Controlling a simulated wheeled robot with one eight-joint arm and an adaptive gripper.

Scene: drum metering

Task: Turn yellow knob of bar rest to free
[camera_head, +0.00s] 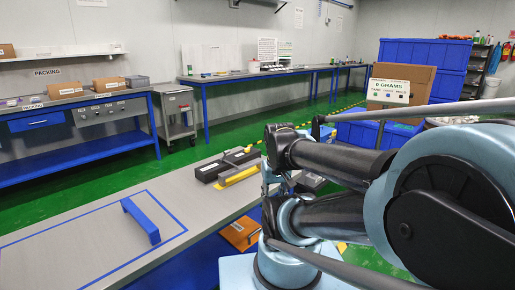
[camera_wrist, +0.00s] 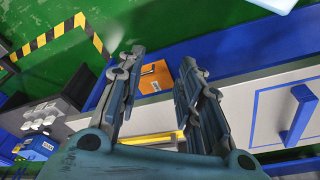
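Dark grey blocks (camera_head: 213,169), which may be the bar rest, sit on the grey bench top near its far right edge in the head view. A long yellow piece (camera_head: 237,177) lies along their front; I cannot make out a separate knob. In the wrist view a yellow strip (camera_wrist: 150,138) shows low between the finger bases, partly hidden by my gripper. My gripper (camera_wrist: 163,58) is open, its two fingers spread with nothing held. An orange panel (camera_wrist: 155,78) shows beyond and between the fingers. In the head view my arm hides much of the gripper.
A blue handle (camera_head: 141,221) stands inside a blue outline on the bench. The orange panel also shows below the bench edge (camera_head: 240,234). White round items (camera_wrist: 40,118) sit on a dark surface at the wrist view's left. The bench middle is clear.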

